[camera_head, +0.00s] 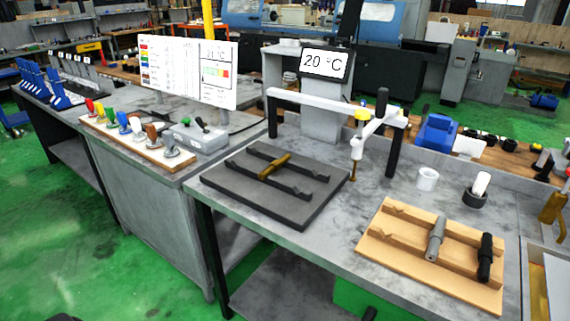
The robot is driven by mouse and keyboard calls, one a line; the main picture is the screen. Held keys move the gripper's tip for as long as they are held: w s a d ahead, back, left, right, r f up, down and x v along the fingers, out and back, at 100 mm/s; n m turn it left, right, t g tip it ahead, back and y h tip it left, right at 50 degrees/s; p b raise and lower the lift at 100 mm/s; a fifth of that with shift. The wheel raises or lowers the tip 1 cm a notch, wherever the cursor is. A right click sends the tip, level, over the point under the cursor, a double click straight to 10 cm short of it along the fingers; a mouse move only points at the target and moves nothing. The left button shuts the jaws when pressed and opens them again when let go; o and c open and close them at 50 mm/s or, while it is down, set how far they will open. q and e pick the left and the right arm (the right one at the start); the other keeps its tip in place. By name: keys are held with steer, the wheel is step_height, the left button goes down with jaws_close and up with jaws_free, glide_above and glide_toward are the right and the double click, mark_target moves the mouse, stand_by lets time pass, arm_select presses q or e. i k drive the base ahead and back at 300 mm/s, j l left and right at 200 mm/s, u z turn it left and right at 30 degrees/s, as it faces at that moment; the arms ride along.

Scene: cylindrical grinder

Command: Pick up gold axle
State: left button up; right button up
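The gold axle (275,166) is a short stepped rod.
A white-beamed measuring frame (303,102) with a yellow-topped probe stands behind the plate. A wooden rack (400,272) at right holds a grey axle (436,238) and a black axle (485,258). Bench surface between plate and rack is clear.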

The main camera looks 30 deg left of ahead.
mark_target(276, 165)
steer(key=z, duration=1.55)
steer(key=u, duration=2.65)
steer(key=j, duration=0.2)
steer(key=i+j, duration=0.15)
steer(key=i+j+z, duration=0.15)
steer(key=j+z, duration=0.25)
steer(key=j, duration=0.35)
steer(key=j+z, duration=0.45)
steer(key=j, duration=0.3)
